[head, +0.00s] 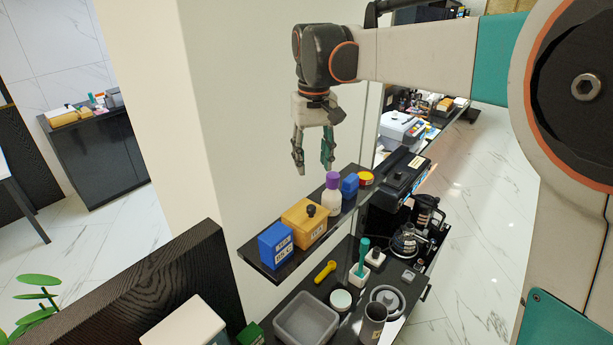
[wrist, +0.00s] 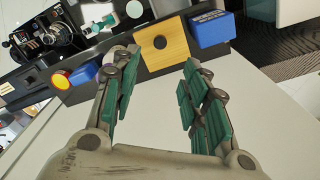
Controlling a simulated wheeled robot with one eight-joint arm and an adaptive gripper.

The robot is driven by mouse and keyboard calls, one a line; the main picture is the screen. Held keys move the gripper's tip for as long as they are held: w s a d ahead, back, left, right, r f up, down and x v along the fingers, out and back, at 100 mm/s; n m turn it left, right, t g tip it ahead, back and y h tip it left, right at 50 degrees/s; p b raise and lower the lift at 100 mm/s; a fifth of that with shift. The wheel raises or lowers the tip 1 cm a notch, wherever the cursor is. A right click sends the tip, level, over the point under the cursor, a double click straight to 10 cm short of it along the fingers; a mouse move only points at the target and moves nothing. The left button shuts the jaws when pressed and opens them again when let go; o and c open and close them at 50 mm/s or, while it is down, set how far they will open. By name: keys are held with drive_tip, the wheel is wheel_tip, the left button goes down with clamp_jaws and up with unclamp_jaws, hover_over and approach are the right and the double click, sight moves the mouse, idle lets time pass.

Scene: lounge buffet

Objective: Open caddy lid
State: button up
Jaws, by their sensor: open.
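The caddy appears to be the yellow-tan box (head: 303,222) with a dark round knob (head: 311,210) on top, standing on the raised black shelf. Its top looks closed; no opening shows. In the wrist view the box (wrist: 175,55) lies beyond the fingertips, its knob (wrist: 160,42) facing me. My gripper (head: 313,166) points down, open and empty, above and behind the shelf, apart from the box. In the wrist view my gripper (wrist: 161,68) has its two green-padded fingers spread wide with nothing between them.
On the shelf (head: 263,269), a blue box (head: 275,246) stands left of the caddy. A purple-capped white bottle (head: 331,194), small blue box (head: 350,184) and yellow-topped red tin (head: 366,178) stand right. The lower counter holds a grey bin (head: 305,317), carafe (head: 405,243) and black machine (head: 399,180).

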sight(312, 207)
wheel_tip(312, 207, down, 14)
drive_tip(key=shift+w+r+p, duration=0.1)
drive_tip(key=shift+r+p, duration=0.1)
drive_tip(key=shift+p, duration=0.15)
drive_tip(key=shift+c, duration=0.2)
clamp_jaws()
